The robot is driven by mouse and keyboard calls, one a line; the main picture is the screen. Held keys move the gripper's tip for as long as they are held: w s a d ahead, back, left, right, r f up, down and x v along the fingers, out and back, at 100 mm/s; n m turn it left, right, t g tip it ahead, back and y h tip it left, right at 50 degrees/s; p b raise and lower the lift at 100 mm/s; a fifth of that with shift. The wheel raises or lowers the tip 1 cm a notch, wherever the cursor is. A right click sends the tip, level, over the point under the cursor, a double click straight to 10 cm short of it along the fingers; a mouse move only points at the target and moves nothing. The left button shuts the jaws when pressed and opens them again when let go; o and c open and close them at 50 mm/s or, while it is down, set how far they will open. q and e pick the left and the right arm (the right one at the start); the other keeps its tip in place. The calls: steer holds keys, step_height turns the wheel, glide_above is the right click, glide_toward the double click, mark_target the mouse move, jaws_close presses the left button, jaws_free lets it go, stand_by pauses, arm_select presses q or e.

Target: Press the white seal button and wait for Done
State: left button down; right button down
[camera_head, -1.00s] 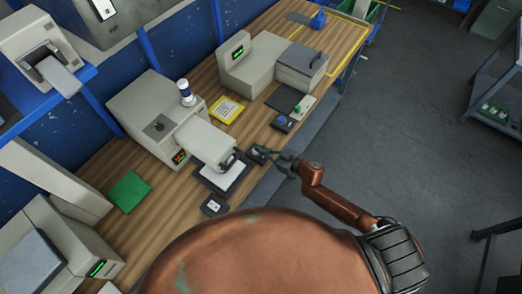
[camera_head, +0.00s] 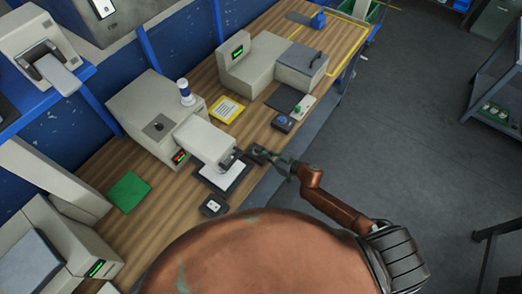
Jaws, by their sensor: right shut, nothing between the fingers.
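The seal machine (camera_head: 150,110) is a grey unit with a pressing head over a dark plate holding a white sheet (camera_head: 237,176). A small dark button box (camera_head: 254,150) sits just right of that plate, near the table's front edge. My right gripper (camera_head: 268,155) is shut and empty, its tips at this box and covering part of it. I cannot tell whether the tips touch the button, and its white cap does not show clearly. A small display (camera_head: 180,157) on the machine glows red and green, its text too small to read. My left gripper is not in view.
A blue-button box (camera_head: 283,122) and a green-button box (camera_head: 301,107) stand farther right. A yellow-framed card (camera_head: 227,110) and a green pad (camera_head: 129,191) lie on the wooden table (camera_head: 85,170).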

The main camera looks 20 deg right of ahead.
steer(key=shift+r+p, duration=1.75)
steer(key=shift+p, duration=0.4)
steer(key=b+v, duration=0.1)
steer(key=v, duration=0.9)
steer(key=shift+r, duration=0.3)
steer(key=shift+f, duration=0.1)
